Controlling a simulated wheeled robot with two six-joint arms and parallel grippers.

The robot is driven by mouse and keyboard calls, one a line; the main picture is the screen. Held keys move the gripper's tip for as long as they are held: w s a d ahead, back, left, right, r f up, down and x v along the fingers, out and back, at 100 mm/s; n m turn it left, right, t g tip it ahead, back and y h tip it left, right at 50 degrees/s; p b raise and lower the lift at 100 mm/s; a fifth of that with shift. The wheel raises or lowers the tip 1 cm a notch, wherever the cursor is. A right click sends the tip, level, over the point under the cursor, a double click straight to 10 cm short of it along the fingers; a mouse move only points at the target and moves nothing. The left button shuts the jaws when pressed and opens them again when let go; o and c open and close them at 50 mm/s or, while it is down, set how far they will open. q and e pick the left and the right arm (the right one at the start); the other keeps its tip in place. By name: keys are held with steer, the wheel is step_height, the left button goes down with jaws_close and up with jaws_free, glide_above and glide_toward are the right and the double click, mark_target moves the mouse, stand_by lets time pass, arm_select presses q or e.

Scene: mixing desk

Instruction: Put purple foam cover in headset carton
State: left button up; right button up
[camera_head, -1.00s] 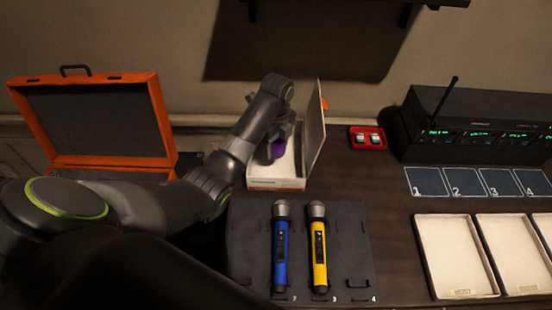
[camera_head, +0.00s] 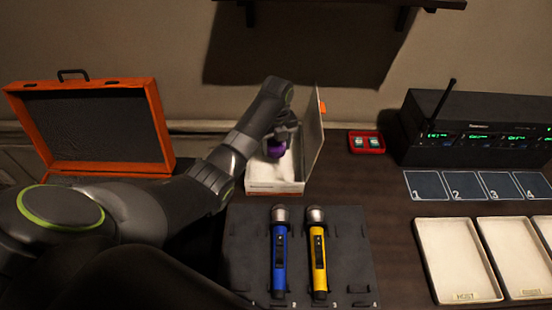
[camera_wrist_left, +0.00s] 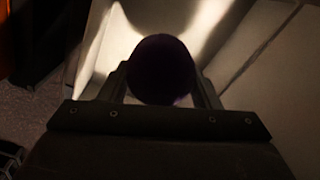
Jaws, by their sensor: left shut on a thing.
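The purple foam cover (camera_head: 276,149) is a small round ball held in my left gripper (camera_head: 278,140). It also shows dark between the two fingers of my left gripper (camera_wrist_left: 160,85) in the left wrist view, where the foam cover (camera_wrist_left: 160,68) hides what lies behind it. The headset carton (camera_head: 275,187) is an open white box with an orange mark, its lid raised on the right side. The foam cover is over or inside the carton's opening; its exact height above the carton floor cannot be told. My right gripper is not in view.
An open orange case (camera_head: 158,128) stands at the left. A dark foam holder (camera_head: 348,240) with a blue microphone (camera_head: 279,250) and a yellow microphone (camera_head: 318,250) lies in front of the carton. A red tray (camera_head: 354,142), a receiver (camera_head: 425,115) and pale trays (camera_head: 458,258) are to the right.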

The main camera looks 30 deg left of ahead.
mark_target(276, 166)
arm_select(q)
step_height(276, 166, down, 5)
steer(key=shift+f, duration=0.35)
steer(key=shift+f, duration=0.15)
steer(key=o, duration=0.9)
steer(key=shift+o, duration=0.2)
step_height(276, 166, up, 11)
steer(key=shift+w+d+b, duration=0.1)
steer(key=shift+b, duration=0.25)
steer(key=shift+r, duration=0.65)
